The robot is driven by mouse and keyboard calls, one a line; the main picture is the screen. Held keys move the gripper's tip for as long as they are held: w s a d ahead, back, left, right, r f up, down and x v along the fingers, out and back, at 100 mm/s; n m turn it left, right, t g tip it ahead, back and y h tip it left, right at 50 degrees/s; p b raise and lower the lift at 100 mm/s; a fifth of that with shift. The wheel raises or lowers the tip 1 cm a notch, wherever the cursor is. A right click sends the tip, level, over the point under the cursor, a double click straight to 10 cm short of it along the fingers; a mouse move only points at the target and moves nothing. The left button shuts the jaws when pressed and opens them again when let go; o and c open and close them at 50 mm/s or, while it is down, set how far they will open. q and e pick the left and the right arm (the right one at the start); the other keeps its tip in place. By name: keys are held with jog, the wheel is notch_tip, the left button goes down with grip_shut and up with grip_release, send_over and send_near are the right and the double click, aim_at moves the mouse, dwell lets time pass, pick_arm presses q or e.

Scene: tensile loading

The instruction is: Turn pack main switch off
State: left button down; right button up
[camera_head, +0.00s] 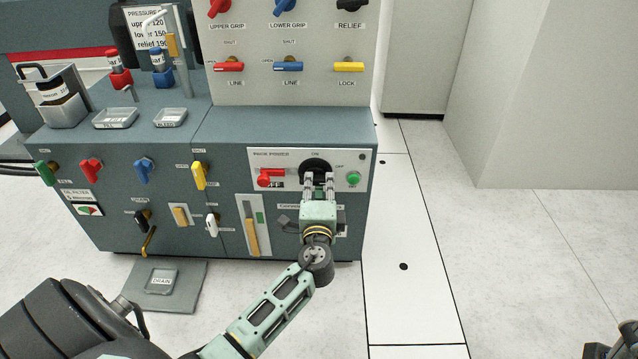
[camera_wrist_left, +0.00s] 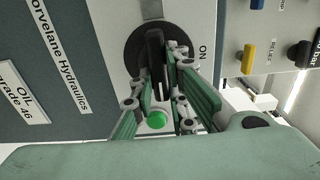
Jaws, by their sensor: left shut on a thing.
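The pack main switch (camera_head: 315,168) is a black round rotary knob on the light PACK POWER panel (camera_head: 280,158), with ON marked above it and OFF to its right. My left gripper (camera_head: 319,182) reaches it from below and is shut on the knob's raised handle. In the left wrist view, the switch (camera_wrist_left: 153,48) shows as a black disc, and the green fingers of my left gripper (camera_wrist_left: 160,85) stand on both sides of its black bar handle. The handle points roughly along the fingers; its exact setting is partly hidden.
A green button (camera_head: 353,179) sits right of the switch and a red handle (camera_head: 270,177) left of it. Several coloured valve handles cover the cabinet front (camera_head: 150,240). A drain tray (camera_head: 160,284) lies on the floor.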

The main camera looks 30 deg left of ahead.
dwell(0.4)
pick_arm(q)
jog(key=c, duration=1.7)
grip_release()
jog(key=v, duration=1.2)
jog(key=shift+s, duration=0.1)
